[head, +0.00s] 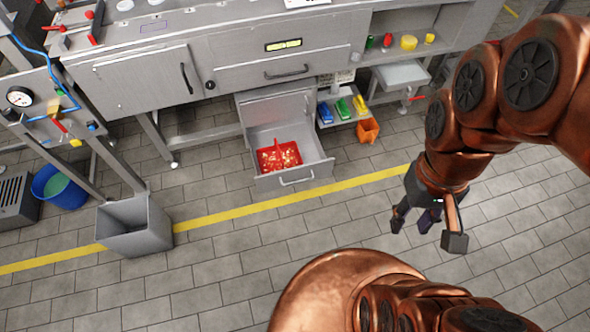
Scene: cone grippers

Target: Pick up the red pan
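The red pan (265,159) appears to be the red, shallow, tray-like thing inside the open grey drawer (318,165), left of centre in the head view. Small golden bits lie in it, and a thin red part stands up from its middle, perhaps a handle or divider. My gripper (412,222) hangs over the tiled floor to the right of the drawer, well apart from the pan. Its two dark fingers are spread with a gap between them, and nothing shows in the gap.
A grey bin (134,228) and a blue bucket (60,187) stand on the floor at left. A metal workbench (240,62) runs behind. The floor before the drawer is clear.

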